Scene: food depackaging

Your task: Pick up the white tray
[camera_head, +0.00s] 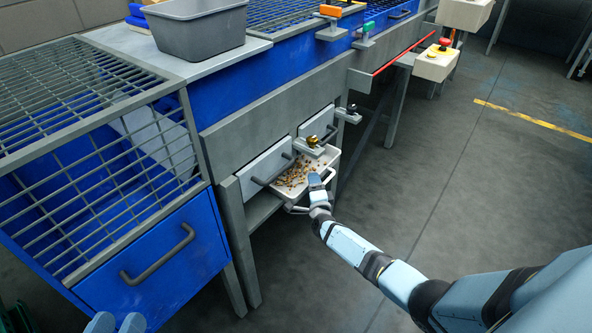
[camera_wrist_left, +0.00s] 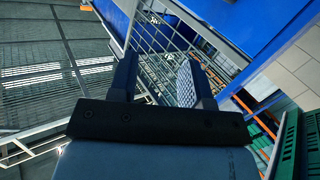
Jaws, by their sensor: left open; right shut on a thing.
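The white tray (camera_head: 328,160) sticks out from a slot under the grey front of the blue workbench. Small brown and yellow bits lie in it. My right gripper (camera_head: 317,190) is at the tray's near edge, by its front handle (camera_head: 294,209), and is shut on the tray; its fingers are partly hidden by my arm. My left gripper (camera_head: 115,323) shows only at the bottom left edge of the head view. In the left wrist view, my left gripper (camera_wrist_left: 160,85) is open with nothing between its fingers.
A grey bin (camera_head: 198,30) stands on the bench top. A wire-mesh cage (camera_head: 90,150) and a blue drawer (camera_head: 160,262) are at the left. A control box with a red button (camera_head: 436,62) stands at the right.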

